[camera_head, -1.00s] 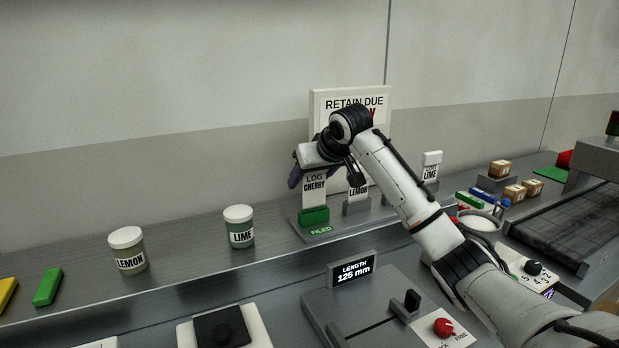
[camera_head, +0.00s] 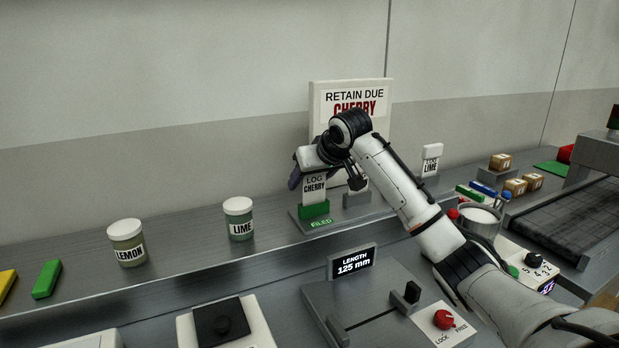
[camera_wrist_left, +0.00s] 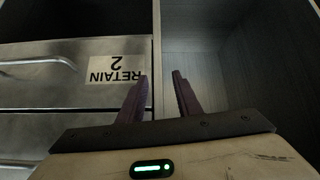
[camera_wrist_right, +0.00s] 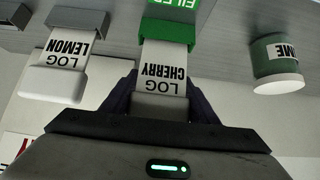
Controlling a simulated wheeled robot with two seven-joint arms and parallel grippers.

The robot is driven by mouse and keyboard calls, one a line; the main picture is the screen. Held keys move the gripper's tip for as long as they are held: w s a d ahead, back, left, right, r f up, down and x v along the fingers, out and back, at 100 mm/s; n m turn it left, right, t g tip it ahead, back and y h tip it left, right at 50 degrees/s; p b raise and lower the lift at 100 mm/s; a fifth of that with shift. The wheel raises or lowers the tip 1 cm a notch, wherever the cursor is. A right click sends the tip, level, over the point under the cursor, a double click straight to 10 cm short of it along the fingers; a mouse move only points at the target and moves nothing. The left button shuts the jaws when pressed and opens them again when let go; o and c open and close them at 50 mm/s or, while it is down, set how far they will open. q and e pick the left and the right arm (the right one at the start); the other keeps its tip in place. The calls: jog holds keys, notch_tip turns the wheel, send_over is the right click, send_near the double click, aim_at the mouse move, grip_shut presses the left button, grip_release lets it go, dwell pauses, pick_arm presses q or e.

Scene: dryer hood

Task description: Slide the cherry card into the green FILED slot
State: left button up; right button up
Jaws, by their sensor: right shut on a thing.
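The cherry card (camera_head: 314,186), white and marked LOG CHERRY, stands upright with its lower end in the green holder (camera_head: 314,209) behind the FILED label (camera_head: 320,223). My right gripper (camera_head: 307,175) is shut on the card's thick white top. In the right wrist view the cherry card (camera_wrist_right: 163,68) runs from between the fingers into the green slot block (camera_wrist_right: 168,30); its lower edge is hidden inside. My left gripper (camera_wrist_left: 160,100) is open and empty in the left wrist view, in front of a drawer marked RETAIN 2 (camera_wrist_left: 115,68). It does not show in the head view.
The lemon card (camera_wrist_right: 62,62) stands beside the cherry card in a grey holder, and the lime card (camera_head: 431,160) stands farther right. Lime (camera_head: 238,218) and lemon (camera_head: 127,243) jars stand left. The RETAIN DUE CHERRY sign (camera_head: 350,98) rises behind my right arm.

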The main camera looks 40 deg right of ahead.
jog(key=shift+f, duration=0.3)
jog(key=shift+f, duration=0.35)
jog(key=shift+f, duration=0.25)
jog(key=o, duration=1.1)
jog(key=b+v, duration=0.1)
jog(key=v, duration=0.9)
jog(key=shift+s+r, duration=0.1)
jog(key=shift+r, duration=0.1)
